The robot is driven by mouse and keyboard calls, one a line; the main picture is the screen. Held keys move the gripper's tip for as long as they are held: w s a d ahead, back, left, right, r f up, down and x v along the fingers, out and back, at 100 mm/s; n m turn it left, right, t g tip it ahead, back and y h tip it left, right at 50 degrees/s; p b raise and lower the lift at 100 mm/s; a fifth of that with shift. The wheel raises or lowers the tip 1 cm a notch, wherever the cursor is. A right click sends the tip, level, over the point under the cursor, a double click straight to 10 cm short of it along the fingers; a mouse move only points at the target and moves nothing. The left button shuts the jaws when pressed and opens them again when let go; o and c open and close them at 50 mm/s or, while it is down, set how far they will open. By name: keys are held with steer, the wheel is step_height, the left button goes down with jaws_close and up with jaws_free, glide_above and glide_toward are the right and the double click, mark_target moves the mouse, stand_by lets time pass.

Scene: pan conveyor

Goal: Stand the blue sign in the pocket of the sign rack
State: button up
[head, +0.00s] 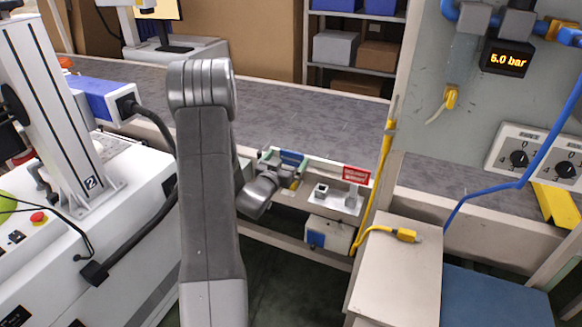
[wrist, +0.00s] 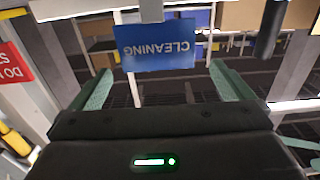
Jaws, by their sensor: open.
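The blue sign (wrist: 157,46) reads "CLEANING" upside down in the wrist view. It lies ahead of and between the open fingers of my gripper (wrist: 160,68), with visible gaps on both sides. In the head view the blue sign (head: 291,158) shows small beyond my gripper (head: 283,170), at the conveyor's near side. What it rests on is partly hidden by my arm. A pale ledge, apparently the sign rack (head: 338,206), carries a small block with a dark square opening (head: 321,189), which looks empty, and another grey block (head: 353,198) near the red sign.
A red sign (head: 356,174) stands at the ledge's right end; it also shows at the left of the wrist view (wrist: 13,62). A yellow pole (head: 378,190) rises beside it. A pale cabinet (head: 398,262) with a yellow connector stands front right. A white machine (head: 80,235) fills the left.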

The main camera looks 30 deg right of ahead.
steer(key=shift+x, duration=1.3)
steer(key=shift+s+r, duration=0.15)
steer(key=c, duration=1.3)
